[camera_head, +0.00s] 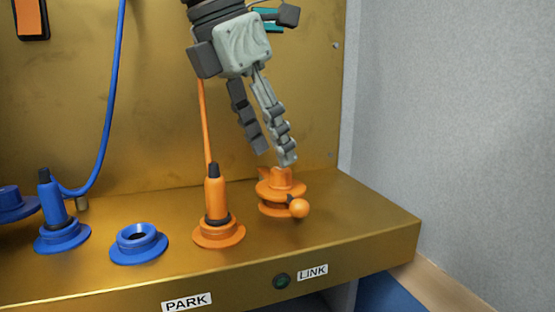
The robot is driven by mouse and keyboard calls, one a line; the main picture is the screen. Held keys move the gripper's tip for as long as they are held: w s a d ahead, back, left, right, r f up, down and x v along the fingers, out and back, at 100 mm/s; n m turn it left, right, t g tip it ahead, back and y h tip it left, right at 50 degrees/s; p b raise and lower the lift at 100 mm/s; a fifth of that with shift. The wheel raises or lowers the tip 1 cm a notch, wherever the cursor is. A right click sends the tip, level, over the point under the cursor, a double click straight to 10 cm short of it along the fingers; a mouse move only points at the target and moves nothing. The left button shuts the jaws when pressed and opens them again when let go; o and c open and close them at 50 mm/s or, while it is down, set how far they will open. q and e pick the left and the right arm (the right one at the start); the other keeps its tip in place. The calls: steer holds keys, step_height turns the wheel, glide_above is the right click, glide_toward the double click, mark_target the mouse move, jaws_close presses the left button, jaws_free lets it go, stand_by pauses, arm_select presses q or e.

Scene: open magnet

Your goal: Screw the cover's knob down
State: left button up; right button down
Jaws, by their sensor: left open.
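The orange cover (283,193) stands on the metal shelf near its right end, above the LINK label. It has a round orange ball knob (299,208) on its front right side and a short upright stub on top. My left gripper (275,160) points down just above the cover, with its two grey fingers apart. One fingertip is close to the cover's top; I cannot tell whether it touches. Nothing shows between the fingers. My right gripper is not in view.
An orange plug (216,200) with an orange cable stands left of the cover. Further left are an empty blue socket (139,240) and a blue plug (52,208) with a blue cable. A back panel (150,90) rises behind the shelf (365,220). A grey wall (460,120) stands at right.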

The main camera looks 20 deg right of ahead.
mark_target(280, 170)
arm_select(q)
steer(key=shift+x, duration=1.95)
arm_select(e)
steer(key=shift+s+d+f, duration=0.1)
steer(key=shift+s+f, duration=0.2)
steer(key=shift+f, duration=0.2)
arm_select(q)
jaws_close()
steer(key=shift+m+g, duration=0.4)
steer(key=shift+m, duration=0.4)
steer(key=shift+w+m+g+p, duration=0.1)
steer(key=shift+m+g+p, duration=0.2)
steer(key=shift+m, duration=0.5)
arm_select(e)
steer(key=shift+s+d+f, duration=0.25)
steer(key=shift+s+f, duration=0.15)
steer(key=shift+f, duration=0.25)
